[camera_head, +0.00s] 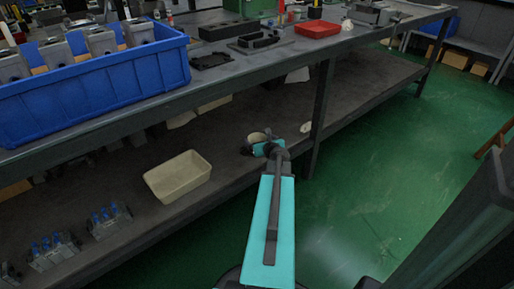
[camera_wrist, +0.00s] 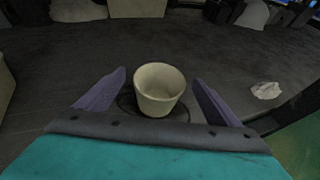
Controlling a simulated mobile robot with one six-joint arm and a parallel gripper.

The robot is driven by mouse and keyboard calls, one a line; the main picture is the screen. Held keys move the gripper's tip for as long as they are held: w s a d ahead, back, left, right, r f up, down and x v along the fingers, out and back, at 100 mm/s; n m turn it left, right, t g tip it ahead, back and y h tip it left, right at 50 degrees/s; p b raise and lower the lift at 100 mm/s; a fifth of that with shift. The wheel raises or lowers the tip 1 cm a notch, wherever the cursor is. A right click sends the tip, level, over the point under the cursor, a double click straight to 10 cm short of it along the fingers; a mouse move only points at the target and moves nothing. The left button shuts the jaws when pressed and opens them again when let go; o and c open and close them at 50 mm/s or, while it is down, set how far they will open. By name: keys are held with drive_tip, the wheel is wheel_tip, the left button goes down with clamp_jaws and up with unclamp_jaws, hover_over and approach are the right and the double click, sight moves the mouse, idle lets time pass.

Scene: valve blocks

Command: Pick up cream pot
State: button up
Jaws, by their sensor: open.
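The cream pot (camera_wrist: 158,92) stands upright on the dark lower shelf in the wrist view. It looks empty, with its round mouth facing up and a dark ring around its base. My gripper (camera_wrist: 160,78) is open, with one purple-grey finger on the left of the pot and one on the right. Gaps show between the pot and both fingers. In the head view the pot (camera_head: 256,137) shows just beyond my gripper (camera_head: 263,149), which partly hides it.
A cream bin (camera_head: 152,186) and valve blocks (camera_head: 109,221) sit on the lower shelf (camera_head: 222,165). The upper bench, with a blue crate (camera_head: 100,95) and red tray (camera_head: 318,29), overhangs it. A table leg (camera_head: 319,105) stands right of the pot, near a small white item (camera_wrist: 266,90).

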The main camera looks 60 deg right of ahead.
sight(255, 136)
drive_tip(key=shift+x, duration=1.3)
drive_tip(key=shift+f+b, duration=0.1)
drive_tip(key=shift+b, duration=0.25)
drive_tip(key=shift+f+b+x, duration=0.15)
drive_tip(key=shift+b+x, duration=0.35)
drive_tip(key=shift+x, duration=0.25)
drive_tip(key=shift+f+b+x, duration=0.15)
drive_tip(key=shift+b+x, duration=0.3)
drive_tip(key=shift+x, duration=0.3)
drive_tip(key=shift+b+x, duration=0.35)
drive_tip(key=shift+x, duration=0.55)
drive_tip(key=shift+c, duration=0.2)
drive_tip(key=c, duration=1.1)
